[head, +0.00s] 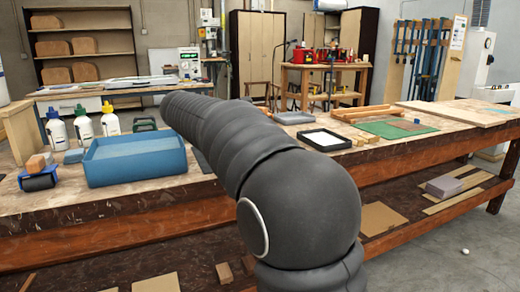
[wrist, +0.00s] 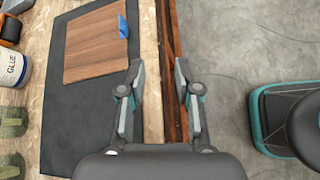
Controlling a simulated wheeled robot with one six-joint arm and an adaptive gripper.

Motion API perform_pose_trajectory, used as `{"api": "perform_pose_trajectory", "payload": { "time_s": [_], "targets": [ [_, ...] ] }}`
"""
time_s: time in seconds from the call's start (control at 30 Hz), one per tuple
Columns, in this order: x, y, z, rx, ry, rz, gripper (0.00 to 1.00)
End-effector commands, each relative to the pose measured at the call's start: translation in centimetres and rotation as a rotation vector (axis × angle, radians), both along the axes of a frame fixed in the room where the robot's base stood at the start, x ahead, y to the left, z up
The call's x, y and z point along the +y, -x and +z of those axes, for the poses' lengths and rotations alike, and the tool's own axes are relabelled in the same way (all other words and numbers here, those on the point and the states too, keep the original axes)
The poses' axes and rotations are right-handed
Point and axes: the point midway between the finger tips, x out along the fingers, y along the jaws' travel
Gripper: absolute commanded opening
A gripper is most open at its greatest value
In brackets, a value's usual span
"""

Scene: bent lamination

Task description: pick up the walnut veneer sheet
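A brown wood-grained sheet (wrist: 94,45), which looks like the walnut veneer, lies flat on a dark mat (wrist: 65,125) in the wrist view. A small blue piece (wrist: 123,27) sits at its right edge. My gripper (wrist: 160,75) is open and empty, with the bench's front edge between its fingers. The left finger is just right of the sheet's lower right corner, over or close to the mat's edge; I cannot tell its height. In the head view my arm hides this sheet and my gripper.
A glue bottle (wrist: 12,68) stands left of the mat. In the head view, a blue bin (head: 133,172) stands on the bench (head: 205,188) left of my arm, with several bottles behind it. A white-topped tray (head: 322,140) and a green mat (head: 385,130) lie to the right.

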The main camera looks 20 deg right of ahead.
Motion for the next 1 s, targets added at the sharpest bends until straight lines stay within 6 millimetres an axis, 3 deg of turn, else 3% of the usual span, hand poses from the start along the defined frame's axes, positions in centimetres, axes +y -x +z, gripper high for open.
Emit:
{"api": "perform_pose_trajectory", "payload": {
  "time_s": [0.1,0.3,0.47,0.8,1.0],
  "targets": [
    [0.5,-3.3,0.8,0.109,0.12,0.036,0.33],
    [1.1,-5.8,1.6,0.217,0.232,0.058,0.33],
    [0.5,-6.4,1.4,0.242,0.258,0.058,0.33],
    [-4.9,-6.7,-0.8,0.242,0.256,0.057,0.33],
    [-6.5,-6.9,-1.5,0.24,0.256,0.059,0.33]
  ]
}}
